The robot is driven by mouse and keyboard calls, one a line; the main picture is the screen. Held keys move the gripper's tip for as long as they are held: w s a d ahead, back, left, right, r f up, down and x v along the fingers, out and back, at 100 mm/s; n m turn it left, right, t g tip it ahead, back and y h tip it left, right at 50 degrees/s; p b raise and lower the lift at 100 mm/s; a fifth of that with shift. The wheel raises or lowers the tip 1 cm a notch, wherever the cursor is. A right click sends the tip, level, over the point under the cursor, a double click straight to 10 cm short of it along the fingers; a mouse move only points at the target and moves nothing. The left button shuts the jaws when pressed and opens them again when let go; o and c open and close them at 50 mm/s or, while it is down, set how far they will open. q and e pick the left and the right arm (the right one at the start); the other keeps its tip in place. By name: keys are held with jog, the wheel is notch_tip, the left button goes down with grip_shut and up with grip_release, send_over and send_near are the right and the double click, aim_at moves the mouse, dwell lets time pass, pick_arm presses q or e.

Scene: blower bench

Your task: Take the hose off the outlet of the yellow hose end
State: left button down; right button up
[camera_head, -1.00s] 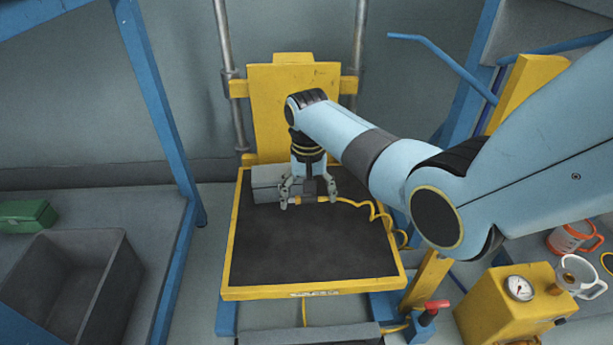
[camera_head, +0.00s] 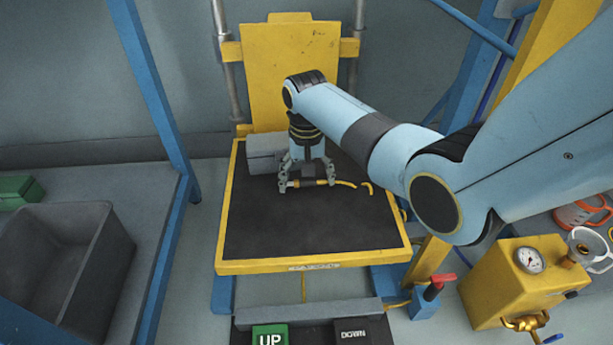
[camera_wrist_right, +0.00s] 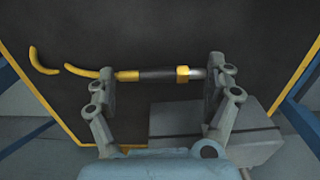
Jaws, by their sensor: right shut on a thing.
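The yellow hose end (camera_head: 309,183) has a dark middle, yellow collars and a bright metal tip. My right gripper (camera_head: 307,184) is shut on it lengthwise, one finger at each end, over the black plate. In the right wrist view, the hose end (camera_wrist_right: 158,75) lies between the fingers of the gripper (camera_wrist_right: 160,84), with the metal tip at the right finger. The yellow hose (camera_head: 345,184) runs right from it and shows as two pieces with a gap. A grey block (camera_head: 264,154) sits behind the gripper, apart from the hose end. I cannot make out its outlet. My left gripper is out of view.
The black plate (camera_head: 290,228) has a yellow rim and free room in front. A yellow box with a gauge (camera_head: 518,280) and mugs stand at the right. A grey bin (camera_head: 68,270) and green box (camera_head: 20,192) stand at the left. UP and DOWN buttons are in front.

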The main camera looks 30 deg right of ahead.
dwell(0.3)
jog(key=o, duration=1.1)
jog(key=shift+c, duration=0.2)
